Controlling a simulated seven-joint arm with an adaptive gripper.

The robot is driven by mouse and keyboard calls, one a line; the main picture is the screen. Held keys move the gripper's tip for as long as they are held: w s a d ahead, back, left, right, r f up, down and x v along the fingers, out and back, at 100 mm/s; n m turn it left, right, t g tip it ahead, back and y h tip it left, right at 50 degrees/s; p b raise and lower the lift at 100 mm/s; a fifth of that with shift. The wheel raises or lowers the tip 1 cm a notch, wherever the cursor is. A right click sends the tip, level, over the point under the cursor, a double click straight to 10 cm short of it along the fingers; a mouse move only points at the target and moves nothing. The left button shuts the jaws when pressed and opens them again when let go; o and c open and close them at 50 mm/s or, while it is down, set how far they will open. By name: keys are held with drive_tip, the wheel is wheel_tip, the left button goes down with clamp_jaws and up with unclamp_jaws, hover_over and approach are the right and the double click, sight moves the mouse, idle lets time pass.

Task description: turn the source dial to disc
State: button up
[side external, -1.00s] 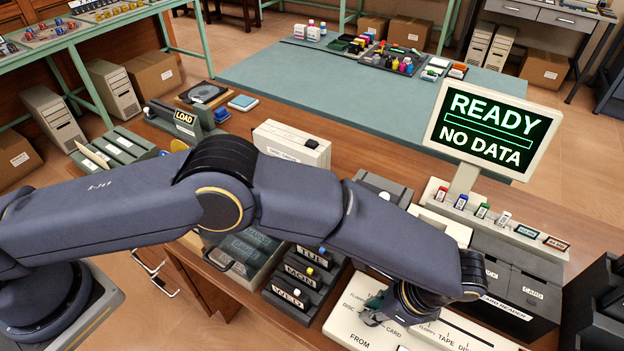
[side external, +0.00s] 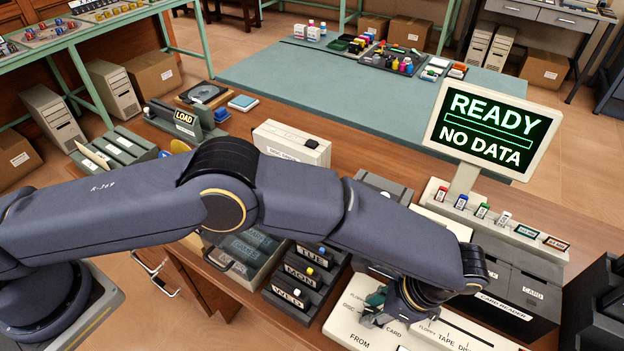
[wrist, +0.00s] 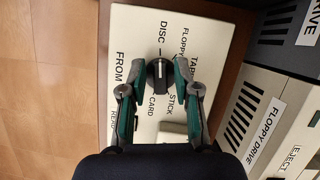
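The source dial (wrist: 159,73) is a black knob on a cream panel (wrist: 145,25) marked FROM, in the wrist view. DISC, FLOPPY, TAPE, STICK and CARD are printed around it. I cannot tell surely which label its pointer faces. My gripper (wrist: 157,88) is open, with its teal-padded fingers on either side of the knob and a visible gap at the left finger. Contact on the right is unclear. In the side view my gripper (side external: 378,308) is over the FROM part of the panel (side external: 345,322) and hides the knob.
A monitor (side external: 487,131) reads READY, NO DATA. A card reader (side external: 510,290) stands right of my wrist, and a rack marked TUE, MON, WED (side external: 305,280) stands left of the panel. The floppy drive (wrist: 262,125) is right of the panel in the wrist view.

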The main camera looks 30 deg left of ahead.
drive_tip(key=shift+o, duration=0.4)
drive_tip(key=v, duration=1.1)
drive_tip(key=shift+r, duration=0.4)
drive_tip(key=shift+d, duration=0.15)
drive_tip(key=shift+w, duration=0.1)
